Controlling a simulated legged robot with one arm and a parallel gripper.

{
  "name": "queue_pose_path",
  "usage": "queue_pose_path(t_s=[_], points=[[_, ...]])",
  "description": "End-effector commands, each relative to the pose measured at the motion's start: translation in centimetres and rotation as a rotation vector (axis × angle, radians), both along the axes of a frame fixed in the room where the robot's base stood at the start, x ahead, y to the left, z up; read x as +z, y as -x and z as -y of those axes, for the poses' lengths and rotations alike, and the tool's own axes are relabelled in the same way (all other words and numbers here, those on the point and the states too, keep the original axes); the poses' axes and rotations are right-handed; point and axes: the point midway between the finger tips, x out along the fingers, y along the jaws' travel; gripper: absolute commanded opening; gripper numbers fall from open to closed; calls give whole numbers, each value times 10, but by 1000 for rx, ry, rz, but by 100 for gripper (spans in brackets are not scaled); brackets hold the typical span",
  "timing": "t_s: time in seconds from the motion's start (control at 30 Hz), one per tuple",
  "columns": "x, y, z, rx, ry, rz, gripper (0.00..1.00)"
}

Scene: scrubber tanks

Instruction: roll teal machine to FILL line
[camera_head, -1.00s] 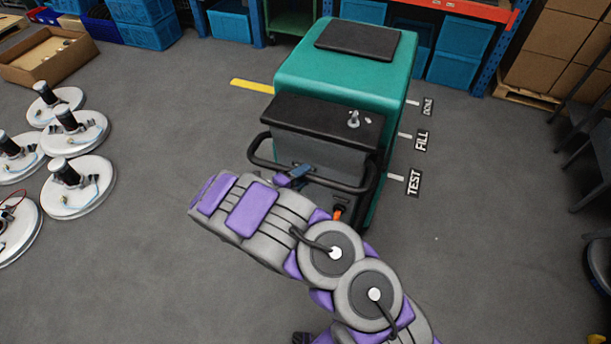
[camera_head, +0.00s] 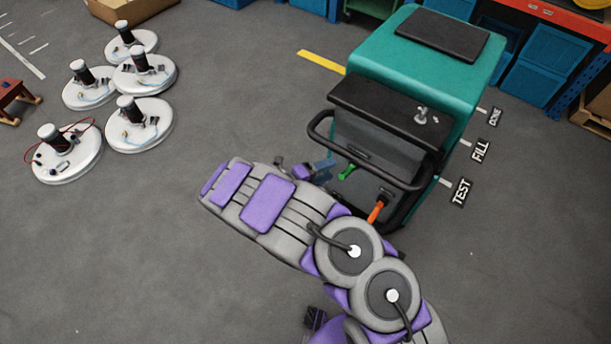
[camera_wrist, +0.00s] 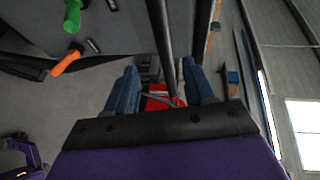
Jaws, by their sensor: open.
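The teal machine (camera_head: 430,62) stands on the floor with its black push handle (camera_head: 375,172) toward me. Green (camera_head: 346,172) and orange (camera_head: 377,209) levers show below the handle, and also at the upper left of the wrist view (camera_wrist: 70,60). The FILL label (camera_head: 480,151) lies right of the machine, between DONE (camera_head: 495,117) and TEST (camera_head: 460,192), each with a pale tick. My gripper (camera_head: 318,170) is open near the handle's left bend. In the wrist view a dark bar (camera_wrist: 161,40) runs between its blue fingers (camera_wrist: 160,88); contact is unclear.
Several white round scrubber discs (camera_head: 140,124) lie on the floor at left. A yellow floor strip (camera_head: 321,62) is left of the machine. Blue bins (camera_head: 545,65) on a rack stand behind. A small red-brown stool (camera_head: 14,100) is at far left.

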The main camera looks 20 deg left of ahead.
Motion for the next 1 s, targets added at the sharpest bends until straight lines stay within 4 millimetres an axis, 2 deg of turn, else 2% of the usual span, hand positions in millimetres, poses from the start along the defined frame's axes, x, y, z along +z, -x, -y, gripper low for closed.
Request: queue_pose_path(t_s=[0.03, 0.2, 0.4, 0.63, 1.0], points=[[3, 8, -9, 5, -2, 0, 54], [8, 30, -27, 3, -4, -1, 54], [12, 45, -41, 1, 1, -1, 54], [11, 49, -50, 2, 2, -2, 54], [12, 49, -46, 0, 1, -1, 54]])
